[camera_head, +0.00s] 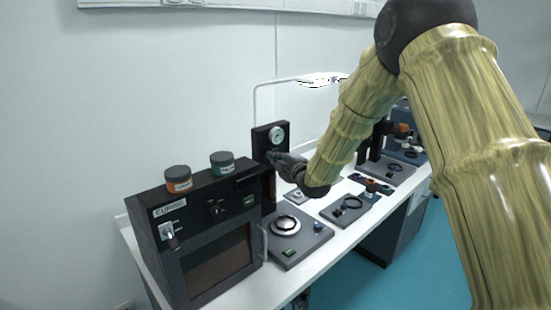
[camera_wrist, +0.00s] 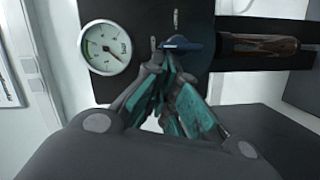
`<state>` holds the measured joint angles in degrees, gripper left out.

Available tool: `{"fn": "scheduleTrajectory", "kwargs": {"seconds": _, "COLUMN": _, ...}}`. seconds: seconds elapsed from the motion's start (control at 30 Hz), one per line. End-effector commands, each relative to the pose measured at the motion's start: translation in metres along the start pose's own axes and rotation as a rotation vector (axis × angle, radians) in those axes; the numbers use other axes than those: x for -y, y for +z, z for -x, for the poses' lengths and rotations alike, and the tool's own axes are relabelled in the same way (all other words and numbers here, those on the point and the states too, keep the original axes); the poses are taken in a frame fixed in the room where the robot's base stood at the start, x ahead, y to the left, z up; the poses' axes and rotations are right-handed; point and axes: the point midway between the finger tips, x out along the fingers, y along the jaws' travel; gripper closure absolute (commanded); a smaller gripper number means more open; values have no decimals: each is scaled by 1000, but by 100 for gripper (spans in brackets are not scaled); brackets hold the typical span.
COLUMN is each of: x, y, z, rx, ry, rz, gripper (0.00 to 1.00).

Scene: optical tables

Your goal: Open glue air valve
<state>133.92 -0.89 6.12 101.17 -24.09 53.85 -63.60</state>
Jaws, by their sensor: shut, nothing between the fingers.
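The glue air valve is a small blue lever (camera_wrist: 180,44) on a dark upright panel, right of a round white gauge (camera_wrist: 105,48). The panel (camera_head: 260,140) and gauge (camera_head: 277,136) also show in the head view, behind the curing oven. My gripper (camera_wrist: 167,62) is shut and empty, its teal-padded fingertips just below the lever. Whether the fingertips touch the lever I cannot tell. The lever lies roughly sideways in the wrist view. In the head view my gripper (camera_head: 275,157) is at the panel and hides the valve.
A black curing oven (camera_head: 160,247) with an orange-labelled jar (camera_head: 178,180) and a teal-labelled jar (camera_head: 222,163) on top stands left of my gripper. A brown cylinder (camera_wrist: 260,45) lies right of the lever in the wrist view. A grey plate device (camera_head: 285,227) sits in front.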

Motion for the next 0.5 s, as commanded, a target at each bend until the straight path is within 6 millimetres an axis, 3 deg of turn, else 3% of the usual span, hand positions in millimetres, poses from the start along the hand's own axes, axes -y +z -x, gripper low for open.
{"fn": "scheduleTrajectory", "kwargs": {"seconds": 0.27, "x": 3, "y": -6, "z": 1, "rx": -1, "ry": -1, "rz": 1, "gripper": 100}}
{"fn": "scheduleTrajectory", "kwargs": {"seconds": 0.5, "x": 11, "y": -33, "z": 5, "rx": 3, "ry": 1, "rz": 2, "gripper": 100}}
